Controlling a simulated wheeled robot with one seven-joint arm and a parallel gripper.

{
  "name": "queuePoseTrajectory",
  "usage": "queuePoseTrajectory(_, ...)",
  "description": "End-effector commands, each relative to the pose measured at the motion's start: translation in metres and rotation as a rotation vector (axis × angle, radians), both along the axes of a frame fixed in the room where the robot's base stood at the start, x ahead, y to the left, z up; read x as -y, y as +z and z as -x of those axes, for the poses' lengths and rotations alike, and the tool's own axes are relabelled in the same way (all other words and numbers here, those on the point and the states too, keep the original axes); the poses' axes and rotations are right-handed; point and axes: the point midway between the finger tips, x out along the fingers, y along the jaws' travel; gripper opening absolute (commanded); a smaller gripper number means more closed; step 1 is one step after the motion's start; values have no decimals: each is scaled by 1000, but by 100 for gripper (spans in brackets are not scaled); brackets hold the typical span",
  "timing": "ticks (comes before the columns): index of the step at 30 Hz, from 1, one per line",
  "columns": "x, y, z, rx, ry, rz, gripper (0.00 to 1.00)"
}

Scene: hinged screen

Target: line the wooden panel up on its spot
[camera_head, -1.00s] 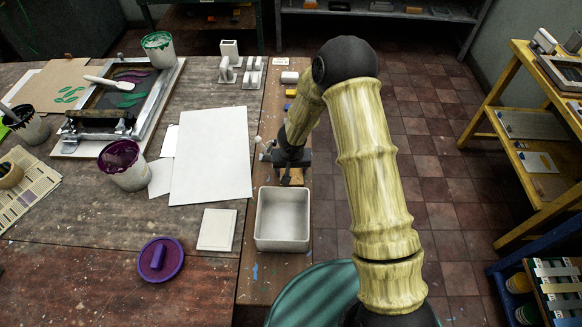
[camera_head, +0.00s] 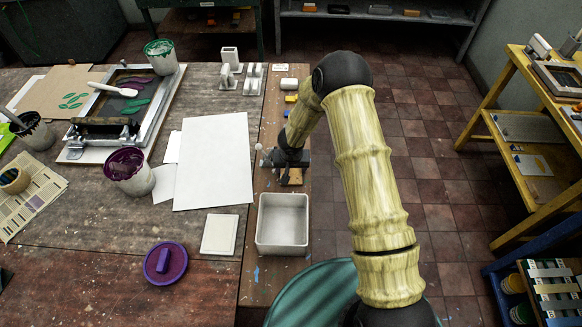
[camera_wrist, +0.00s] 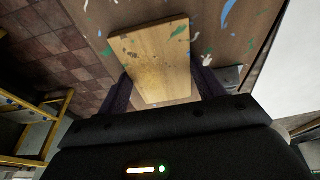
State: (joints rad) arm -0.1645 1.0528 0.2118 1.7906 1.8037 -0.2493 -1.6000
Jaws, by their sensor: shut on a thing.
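The wooden panel (camera_wrist: 155,58) is a light brown, flat rectangular piece with a few dark specks, seen large in the wrist view. My gripper (camera_wrist: 164,92) has one dark finger on each side of it and is shut on it. In the head view my gripper (camera_head: 284,162) is over the brown strip at the table's right side, just behind the white bin. Only a small part of the panel (camera_head: 293,178) shows there. I cannot tell whether it touches the surface. No marked spot for it can be made out.
An empty white bin (camera_head: 282,224) stands just in front of my gripper. A large white sheet (camera_head: 214,162) lies to the left, with a small white tile (camera_head: 220,234) nearer. Small blocks (camera_head: 290,98) and white hinge parts (camera_head: 241,78) stand farther back. The floor is right of the edge.

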Motion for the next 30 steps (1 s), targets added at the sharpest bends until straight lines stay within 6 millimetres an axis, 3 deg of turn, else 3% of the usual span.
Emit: queuePoseTrajectory(30, 2, 2, -22, 0, -26, 1, 51)
